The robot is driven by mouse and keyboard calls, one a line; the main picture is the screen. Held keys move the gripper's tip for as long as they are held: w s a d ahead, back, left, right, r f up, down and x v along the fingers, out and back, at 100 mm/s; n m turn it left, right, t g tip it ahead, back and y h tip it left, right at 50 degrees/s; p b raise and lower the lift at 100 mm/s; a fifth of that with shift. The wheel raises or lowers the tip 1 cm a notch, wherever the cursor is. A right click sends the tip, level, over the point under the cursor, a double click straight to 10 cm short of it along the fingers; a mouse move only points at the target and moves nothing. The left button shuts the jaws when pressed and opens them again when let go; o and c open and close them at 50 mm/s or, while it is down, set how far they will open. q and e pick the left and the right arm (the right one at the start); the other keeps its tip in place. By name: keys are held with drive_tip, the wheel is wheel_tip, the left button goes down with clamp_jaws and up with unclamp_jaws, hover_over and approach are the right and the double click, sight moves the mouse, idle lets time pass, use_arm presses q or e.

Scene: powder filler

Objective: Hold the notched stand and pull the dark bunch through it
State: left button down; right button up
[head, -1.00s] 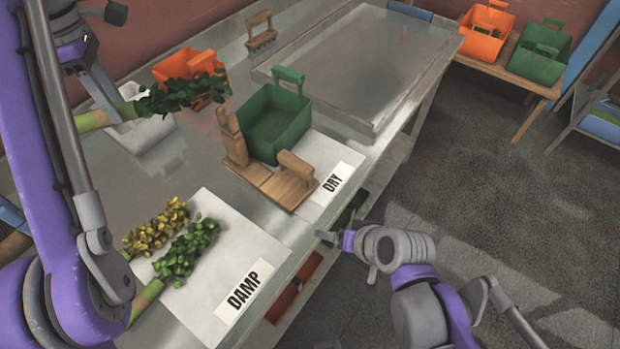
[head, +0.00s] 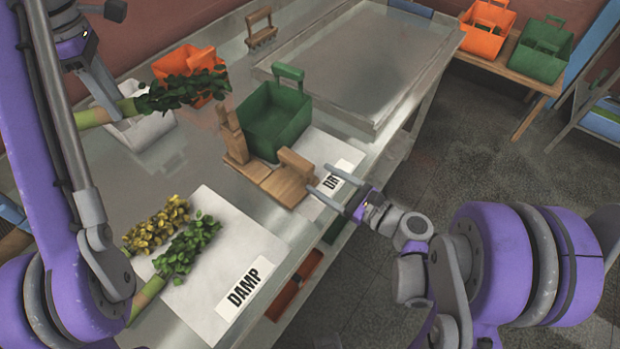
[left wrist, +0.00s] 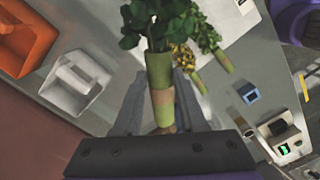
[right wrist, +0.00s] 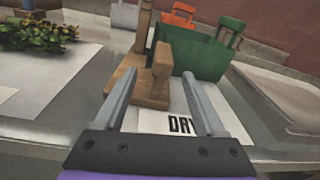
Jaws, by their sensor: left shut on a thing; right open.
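The notched wooden stand (head: 262,174) sits on the metal table beside the green crate, with one tall post and one low post. It also shows in the right wrist view (right wrist: 150,82). The dark green bunch (head: 182,92) has a pale green wrapped stem and is held level above the table, left of the stand. My left gripper (left wrist: 160,98) is shut on its stem. My right gripper (head: 335,182) is open and empty over the DRY sheet, just right of the stand's low post. Its open fingers (right wrist: 168,92) point toward the stand.
A green crate (head: 275,122) stands directly behind the stand. An orange crate (head: 190,62) and a white crate (head: 145,132) are at the left. A yellow bunch (head: 155,227) and a green bunch (head: 190,247) lie on the DAMP sheet (head: 225,212). The front table edge runs under my right arm.

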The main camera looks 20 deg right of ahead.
sight(280, 150)
drive_tip(key=shift+d+m+t, duration=0.2)
drive_tip(key=shift+m+t, duration=0.1)
drive_tip(key=shift+m, duration=0.5)
drive_tip(key=shift+w+y, duration=0.15)
drive_tip(key=shift+y, duration=0.15)
drive_tip(key=x, duration=1.1)
drive_tip(key=shift+w+a+r, duration=0.1)
drive_tip(key=shift+w+a, duration=0.1)
drive_tip(key=shift+w, duration=0.1)
clamp_jaws()
use_arm(q)
drive_tip(key=w+d+f+n, duration=0.2)
drive_tip(key=d+f+n, duration=0.1)
drive_tip(key=d, duration=0.3)
drive_tip(key=w+d+f+n, duration=0.3)
drive_tip(key=d+f, duration=0.1)
drive_tip(key=d, duration=0.3)
drive_tip(key=shift+n+y, duration=0.3)
drive_tip(key=shift+n, duration=0.1)
